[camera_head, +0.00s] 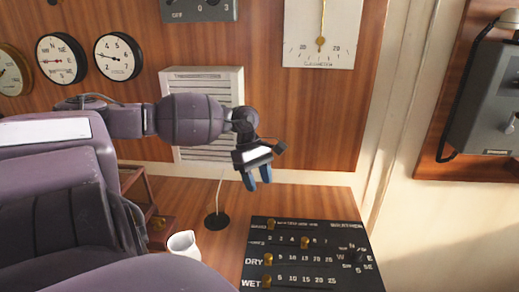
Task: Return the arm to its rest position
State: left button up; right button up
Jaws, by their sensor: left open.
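My left arm (190,119) reaches in from the left in the head view, in front of the wood-panelled wall. My left gripper (258,186) hangs at its end with the blue fingertips pointing down. It is open and nothing shows between the fingers. It appears above the wooden desk, between the thin white stalk and the black panel in the picture. My right gripper does not show.
A black slider panel (305,270) lies on the desk (320,203). A white jug (183,243) and a thin stalk on a black base (216,220) stand left of it. Dials (118,57), a vent (214,79) and a grey telephone (489,95) are on the walls.

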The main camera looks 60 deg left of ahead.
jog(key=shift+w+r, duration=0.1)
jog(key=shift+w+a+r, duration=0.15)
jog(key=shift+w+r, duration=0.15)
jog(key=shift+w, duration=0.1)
